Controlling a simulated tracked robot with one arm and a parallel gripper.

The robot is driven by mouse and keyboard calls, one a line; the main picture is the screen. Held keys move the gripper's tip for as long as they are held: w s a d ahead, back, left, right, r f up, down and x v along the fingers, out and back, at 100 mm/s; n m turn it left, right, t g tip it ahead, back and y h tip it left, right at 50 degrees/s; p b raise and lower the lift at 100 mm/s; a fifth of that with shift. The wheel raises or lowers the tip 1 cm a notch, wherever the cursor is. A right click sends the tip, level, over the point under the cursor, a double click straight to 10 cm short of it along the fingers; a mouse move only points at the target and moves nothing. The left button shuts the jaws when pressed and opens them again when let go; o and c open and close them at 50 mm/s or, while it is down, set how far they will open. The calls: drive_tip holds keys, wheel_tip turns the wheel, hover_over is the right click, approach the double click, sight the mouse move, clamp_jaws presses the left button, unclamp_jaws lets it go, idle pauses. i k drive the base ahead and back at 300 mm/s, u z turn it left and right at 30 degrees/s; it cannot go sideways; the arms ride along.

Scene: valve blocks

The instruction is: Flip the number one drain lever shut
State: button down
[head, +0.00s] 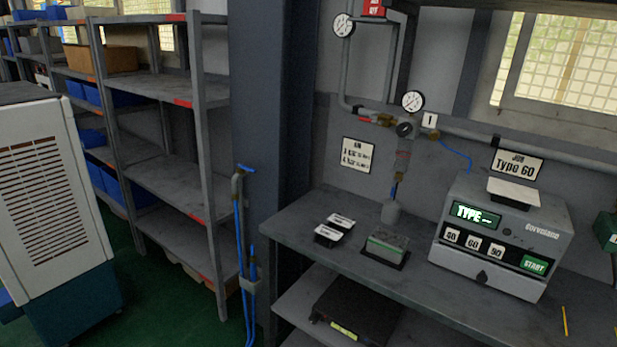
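A white tag marked 1 (430,120) sits on the wall pipe, right of a round gauge (413,101). Below the gauge is a dark round fitting (404,129). To its left, a small red part (367,119) and brass fittings (384,120) sit on the pipe. Below, a clear bowl (402,160) hangs with a blue part (394,190) under it, above a grey container (391,211). I cannot tell which small part is the number one drain lever, or whether it is open or shut. My gripper is not in view.
A grey bench (330,235) stands below the pipe. On it are a tester box (500,236) reading TYPE, a green-topped block (387,245) and small labelled pieces (328,235). A dark column (270,110), shelves (160,90) and a white cabinet (50,180) stand left. Green floor (175,295) is open between.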

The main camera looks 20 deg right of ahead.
sight(392, 193)
drive_tip(key=z, duration=0.2)
drive_tip(key=i, duration=1.75)
drive_tip(key=z, duration=0.65)
drive_tip(key=k, duration=0.9)
drive_tip(key=z, duration=0.2)
drive_tip(key=i, duration=0.9)
drive_tip(key=u, duration=0.05)
